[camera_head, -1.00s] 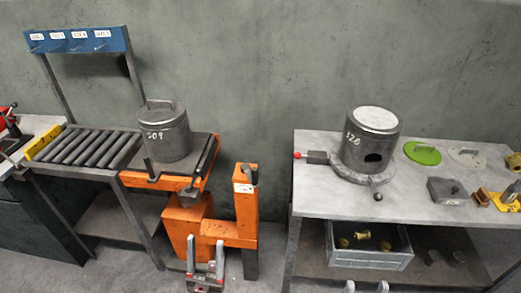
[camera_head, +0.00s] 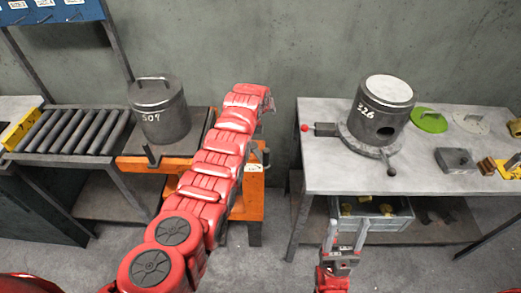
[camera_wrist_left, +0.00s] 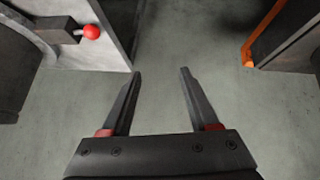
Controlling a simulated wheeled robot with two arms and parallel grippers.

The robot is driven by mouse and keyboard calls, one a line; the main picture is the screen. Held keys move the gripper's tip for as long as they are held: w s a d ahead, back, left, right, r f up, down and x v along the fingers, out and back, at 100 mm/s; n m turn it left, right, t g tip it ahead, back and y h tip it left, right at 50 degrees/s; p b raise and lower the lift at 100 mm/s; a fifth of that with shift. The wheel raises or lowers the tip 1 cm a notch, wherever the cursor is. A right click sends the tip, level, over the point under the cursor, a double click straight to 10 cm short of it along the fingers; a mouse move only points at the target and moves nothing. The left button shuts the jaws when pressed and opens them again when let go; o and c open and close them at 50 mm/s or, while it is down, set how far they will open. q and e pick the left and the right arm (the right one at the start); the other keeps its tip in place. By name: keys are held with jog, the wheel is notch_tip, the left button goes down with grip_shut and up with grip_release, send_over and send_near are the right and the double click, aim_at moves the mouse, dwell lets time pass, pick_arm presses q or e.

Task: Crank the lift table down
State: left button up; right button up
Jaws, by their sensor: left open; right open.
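The orange lift table (camera_head: 145,165) stands at the left and carries a grey cylinder marked 509 (camera_head: 160,110). Its orange column with the crank (camera_head: 262,155) is partly behind my red left arm. Orange framework (camera_wrist_left: 263,30) also shows at the upper right of the left wrist view. My left gripper (camera_wrist_left: 160,72) is open and empty above the floor, between this framework and the workbench. In the head view its fingers are not clearly visible behind the arm's end. My right gripper (camera_head: 346,233) is open and empty, low in front of the workbench.
A roller conveyor (camera_head: 70,130) adjoins the lift table on the left. The workbench (camera_head: 320,175) at the right holds a cylinder marked 326 (camera_head: 382,108) and a red-knobbed lever (camera_wrist_left: 91,31). A grey crate (camera_head: 380,222) sits on its lower shelf. Floor shows between the tables.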

pick_arm(q)
jog(key=s+r+g+y, duration=0.2)
jog(key=s+r+g, duration=0.5)
jog(key=s+r, duration=0.6)
jog(key=b, duration=0.6)
send_over(266, 150)
jog(key=shift+g, duration=0.3)
notch_tip(266, 150, down, 9)
jog(key=shift+s+d+r, duration=0.1)
jog(key=shift+r, duration=0.1)
jog(key=shift+r+p, duration=0.2)
jog(key=shift+p, duration=0.8)
notch_tip(266, 150, down, 4)
jog(key=shift+r+p, duration=0.1)
jog(key=shift+p, duration=0.75)
notch_tip(266, 150, down, 4)
jog(key=shift+r+p, duration=0.1)
jog(key=shift+p, duration=0.45)
notch_tip(266, 150, down, 2)
jog(key=shift+b, duration=0.55)
jog(key=shift+f, duration=0.6)
grip_shut()
jog(key=shift+r, duration=0.1)
